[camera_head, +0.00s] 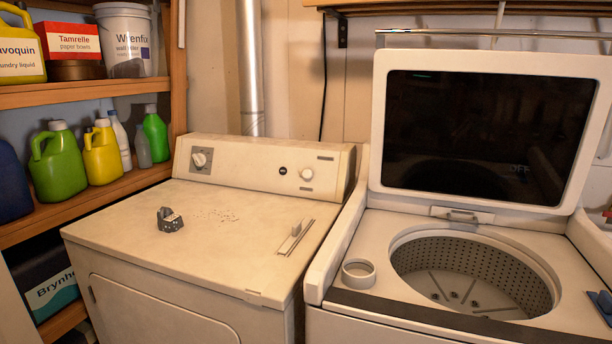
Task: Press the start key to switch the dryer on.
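The dryer (210,260) is the cream machine at the left centre, with its door on the front. Its raised control panel (245,165) runs along the back of the top. A large dial (201,159) sits on a grey plate at the panel's left. At the panel's right are a small dark round button (283,170) and a pale round knob (306,174). The labels are too small to read, so I cannot tell for sure which is the start key. Neither of my grippers is in view.
A small grey object (170,220) and a pale slider-like item (295,236) lie on the dryer top. A washer (330,270) with its lid (485,125) raised stands close at right. Wooden shelves (90,93) with bottles stand at left. The space above the dryer is clear.

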